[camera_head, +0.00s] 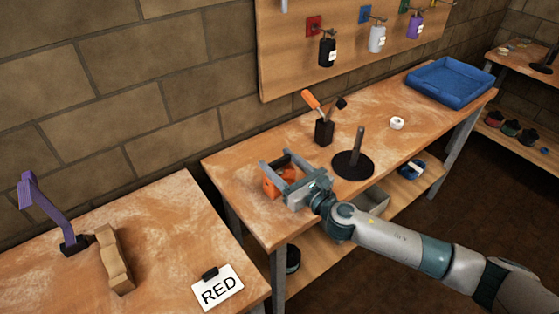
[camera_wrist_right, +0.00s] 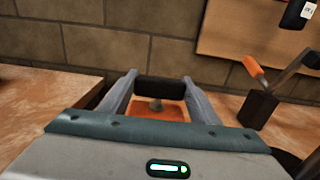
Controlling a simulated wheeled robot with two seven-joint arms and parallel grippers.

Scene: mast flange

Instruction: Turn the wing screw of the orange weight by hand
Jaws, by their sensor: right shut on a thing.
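The orange weight (camera_head: 269,183) stands on the wooden table near its left end, partly hidden behind my right gripper. My right gripper (camera_head: 277,160) reaches over it from the right. In the right wrist view the gripper (camera_wrist_right: 160,88) is shut on the black wing screw (camera_wrist_right: 161,89), one finger at each end of the black bar. A short metal stem runs from the bar down to the orange weight (camera_wrist_right: 158,110). The lower part of the weight is hidden by the gripper body. My left gripper is not in view.
A black disc with an upright post (camera_head: 353,163) and a black block holding an orange-handled tool (camera_head: 324,131) stand nearby. A white roll (camera_head: 397,123) and a blue tray (camera_head: 450,80) lie farther right. The left table holds a purple lamp-like item (camera_head: 41,207) and a RED card (camera_head: 218,288).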

